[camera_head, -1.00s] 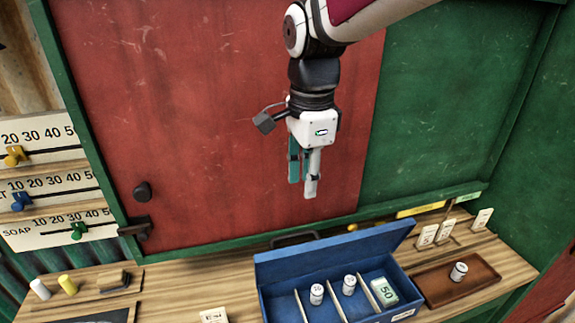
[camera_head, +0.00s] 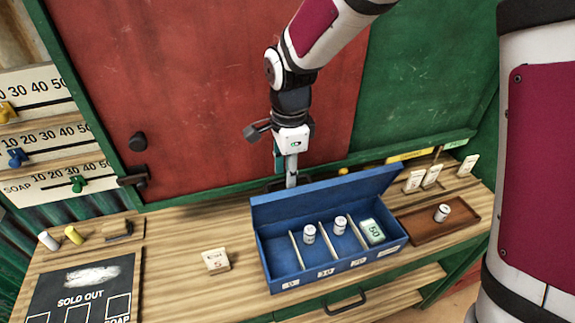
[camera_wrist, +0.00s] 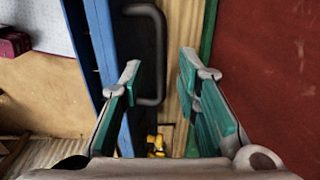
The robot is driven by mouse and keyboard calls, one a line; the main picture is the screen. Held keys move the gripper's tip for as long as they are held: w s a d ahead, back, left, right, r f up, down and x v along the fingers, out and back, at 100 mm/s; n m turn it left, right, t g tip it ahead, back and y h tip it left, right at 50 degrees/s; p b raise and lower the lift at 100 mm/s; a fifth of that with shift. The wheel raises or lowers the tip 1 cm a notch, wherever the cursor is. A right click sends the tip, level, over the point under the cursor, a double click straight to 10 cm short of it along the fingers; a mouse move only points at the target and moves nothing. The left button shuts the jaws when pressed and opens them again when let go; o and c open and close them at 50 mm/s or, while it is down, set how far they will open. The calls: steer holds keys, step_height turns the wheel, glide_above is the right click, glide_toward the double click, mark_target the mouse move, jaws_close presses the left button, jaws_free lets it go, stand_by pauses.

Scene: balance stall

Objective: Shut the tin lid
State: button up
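The blue tin (camera_head: 262,250) stands on the wooden counter with its lid (camera_head: 330,194) raised at the back. Inside its compartments are two white cylinders (camera_head: 309,233) and a green-and-white block (camera_head: 372,231) marked 50. My gripper (camera_head: 291,183) points down just behind the lid's top edge; its lowest part is hidden by the lid. In the wrist view my gripper (camera_wrist: 162,75) is open and empty. The lid's blue edge (camera_wrist: 112,62) shows by the left finger. A black handle (camera_wrist: 158,60) lies between the fingers and seems to project from the lid's back.
A red panel (camera_head: 200,100) and green wall stand close behind my gripper. A brown tray (camera_head: 420,230) with a white cylinder is right of the tin. A small card block (camera_head: 216,261) and a sold-out board (camera_head: 85,290) lie left. A drawer handle (camera_head: 346,302) projects below the tin.

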steer(key=shift+f, duration=0.4)
jaws_close()
